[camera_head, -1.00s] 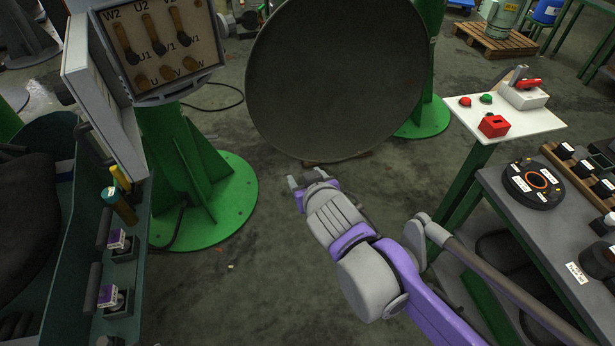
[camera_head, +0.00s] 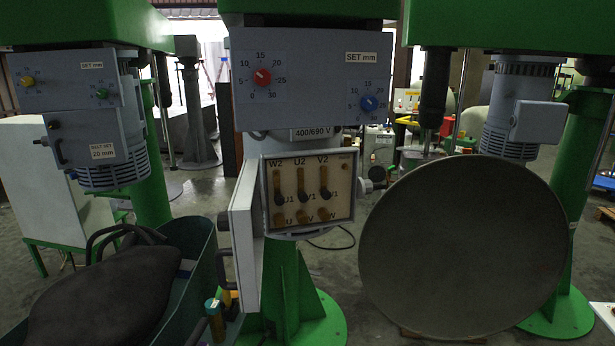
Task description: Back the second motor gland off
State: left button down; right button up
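The open motor terminal box (camera_head: 309,190) is at the centre of the head view, with terminals marked W2, U2, V2 and three links. Its grey door (camera_head: 246,235) stands swung open to the left. A round grey fitting (camera_head: 366,186) sticks out at the box's right side; I cannot tell whether it is the second gland. A left motor (camera_head: 110,165) carries a closed box with a small dark fitting (camera_head: 54,124). A right motor (camera_head: 513,110) has a grey box too. Neither of my grippers is in view.
A large round disc (camera_head: 465,250) stands right of the terminal box. A control panel (camera_head: 312,80) with red and blue dials is above the box. A green bin with a dark seat-like object (camera_head: 100,285) fills the lower left. A green column base (camera_head: 300,315) is below.

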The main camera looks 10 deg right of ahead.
aim_at(370, 187)
jog(key=i+l+u, duration=0.35)
jog(key=l, duration=0.55)
jog(key=i+l+u, duration=0.1)
jog(key=l+u, duration=0.2)
jog(key=l, duration=0.6)
jog(key=l+u, duration=0.35)
jog(key=l, duration=0.65)
